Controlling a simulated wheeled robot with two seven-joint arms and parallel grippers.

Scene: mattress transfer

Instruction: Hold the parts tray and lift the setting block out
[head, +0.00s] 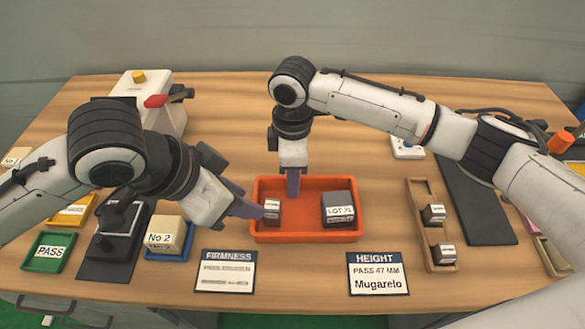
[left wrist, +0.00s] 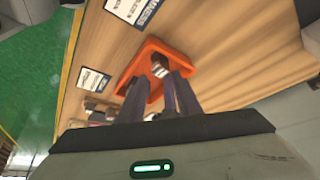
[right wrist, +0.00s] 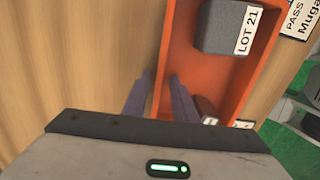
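The orange parts tray (head: 305,237) lies mid-table, also in the left wrist view (left wrist: 140,58) and right wrist view (right wrist: 178,45). A small brown block with a white label (head: 272,209) stands at its left end; it shows beyond my left fingertips (left wrist: 159,66). A larger dark grey block marked LOT 21 (head: 338,203) sits at its right end (right wrist: 226,26). I cannot tell which is named setting block. My left gripper (head: 252,209) is open at the tray's left end, near the brown block. My right gripper (head: 293,185) is open, its fingers either side of the tray's far wall (right wrist: 160,80).
FIRMNESS (head: 226,271) and HEIGHT (head: 377,273) cards lie in front of the tray. A wooden rack (head: 427,205) with small brown blocks and a dark mat (head: 475,205) are on the right. A No 2 block (head: 165,236) and a green PASS tray (head: 48,252) are on the left.

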